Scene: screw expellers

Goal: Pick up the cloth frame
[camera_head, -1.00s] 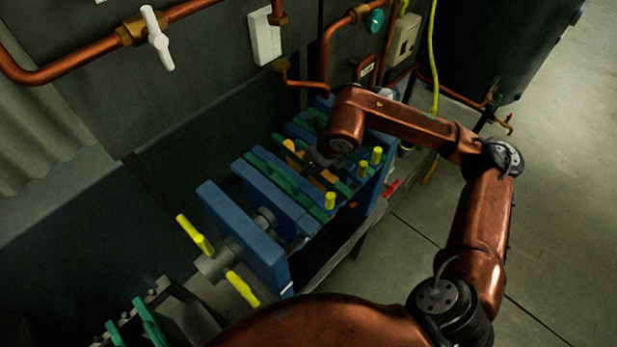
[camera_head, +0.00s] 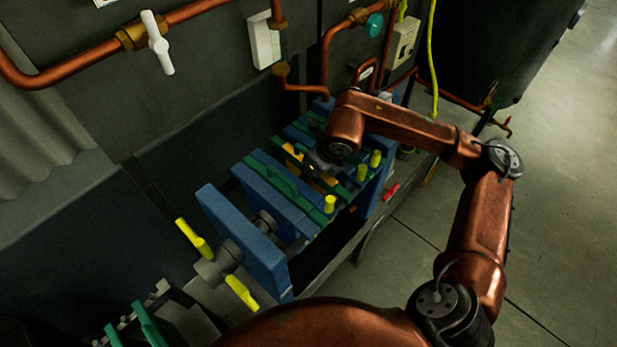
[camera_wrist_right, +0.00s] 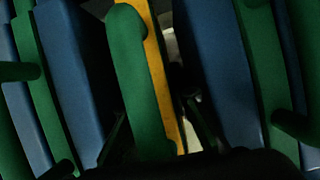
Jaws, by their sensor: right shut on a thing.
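The cloth frame is a thin orange-yellow plate with a green bar handle. In the head view the orange frame (camera_head: 322,182) stands in the row of press plates, partly hidden by my right wrist. In the right wrist view its yellow edge (camera_wrist_right: 162,75) runs beside the green handle (camera_wrist_right: 127,65). My right gripper (camera_wrist_right: 158,128) comes down from above, with a dark finger on each side of the handle, shut on it. In the head view my right gripper (camera_head: 318,162) is small and dark over the frame. My left gripper is not in view.
Blue plates (camera_wrist_right: 215,70) and green handled plates stand close on both sides of the frame. The blue press end plate (camera_head: 245,240) with yellow screw handles (camera_head: 194,238) is at the near end. Copper pipes (camera_head: 90,60) and a valve run along the back wall.

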